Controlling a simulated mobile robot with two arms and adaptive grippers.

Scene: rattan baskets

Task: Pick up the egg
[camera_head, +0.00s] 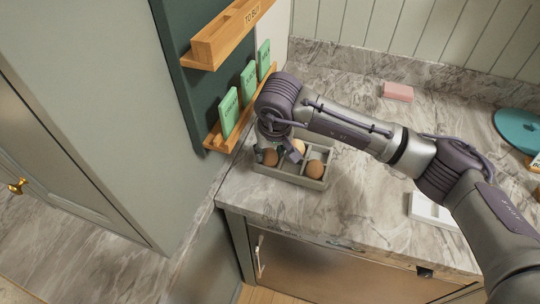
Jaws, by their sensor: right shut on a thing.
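A grey divided egg box (290,178) stands on the marble counter near its front left corner. A brown egg (270,157) shows at its left, between the fingers of my right gripper (277,155). The gripper reaches down over the box and is shut on this egg. A second brown egg (315,169) sits in the front right compartment. A paler egg (299,146) lies behind, partly hidden by the gripper. The wrist hides the back left of the box. I cannot tell whether the held egg is clear of the box floor. My left gripper is not in view.
A wall rack (240,109) with green cards stands close to the left of my right wrist. A pink block (398,91), a teal round plate (521,130) and a white tray (430,211) lie on the counter (355,215).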

